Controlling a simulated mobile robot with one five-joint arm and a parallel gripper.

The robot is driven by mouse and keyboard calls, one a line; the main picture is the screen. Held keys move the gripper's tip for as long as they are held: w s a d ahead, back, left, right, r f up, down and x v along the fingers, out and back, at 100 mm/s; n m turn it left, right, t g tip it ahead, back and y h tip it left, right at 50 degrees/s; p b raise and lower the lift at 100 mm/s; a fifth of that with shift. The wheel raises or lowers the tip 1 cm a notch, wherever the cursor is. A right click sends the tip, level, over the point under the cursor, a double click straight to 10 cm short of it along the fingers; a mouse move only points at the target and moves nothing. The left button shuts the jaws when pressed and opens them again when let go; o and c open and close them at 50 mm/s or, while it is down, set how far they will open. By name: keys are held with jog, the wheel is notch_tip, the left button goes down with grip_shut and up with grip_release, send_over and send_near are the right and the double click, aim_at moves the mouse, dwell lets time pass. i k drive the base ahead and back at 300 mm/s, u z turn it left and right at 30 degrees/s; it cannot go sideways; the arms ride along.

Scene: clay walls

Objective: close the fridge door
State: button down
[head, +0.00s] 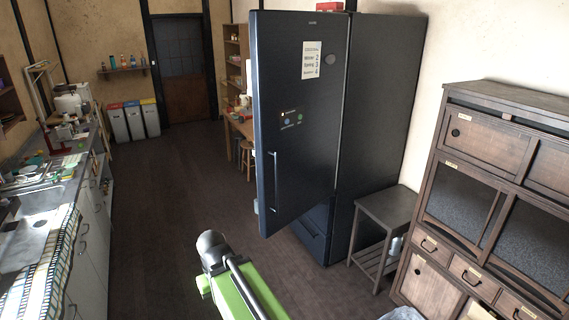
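The fridge door (296,110) is a tall dark blue-black panel in the head view, swung wide open to the left from the fridge body (380,110). Its outer face is turned towards me. Its vertical handle (274,180) is near the door's free left edge. The hinge side is at the right, against the body. The fridge interior is hidden behind the door. A lower drawer (314,235) looks shut. My green arm reaches up from the bottom middle, in front of and below the door, with no visible contact. My gripper's fingers are not visible.
A small dark side table (384,210) stands beside the fridge, and a wooden cabinet (480,190) is at the right. A counter with a sink (38,215) runs along the left. The dark floor (165,220) between counter and door is clear. Bins (135,120) stand at the back.

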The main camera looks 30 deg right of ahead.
aim_at(296, 66)
jog(key=u, duration=0.05)
jog(key=i, duration=1)
jog(key=z, duration=0.05)
